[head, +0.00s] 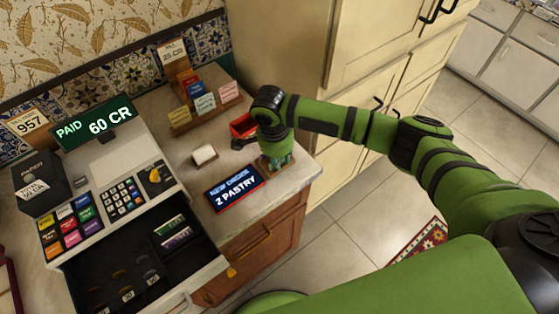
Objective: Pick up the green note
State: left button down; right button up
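A green note (168,225) lies in the open cash drawer (105,267), in a slot just above a purple note (178,239). My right arm comes in from the right, and its wrist points down at the counter's right end. My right gripper (275,160) is low over a small wooden stand (290,169), well to the right of the drawer. Something greenish shows at the gripper, too small to identify. The wrist hides the fingertips, so I cannot tell whether they touch anything. My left gripper is not in view.
The register (120,195) stands behind the drawer, its display (95,122) reading "PAID 60 CR".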

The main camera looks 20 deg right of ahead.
grip_shut()
jog(key=shift+r, duration=0.1)
jog(key=shift+r, duration=0.4)
notch_tip(320, 180, up, 3)
jog(key=shift+w+f+b, duration=0.1)
jog(key=shift+f+b, duration=0.05)
jog(key=shift+b, duration=0.45)
jog(key=s+d+r+p, duration=0.6)
jog(key=s+r, duration=0.4)
jog(key=r, duration=0.2)
jog(key=shift+d+r, duration=0.2)
jog(key=shift+w, duration=0.1)
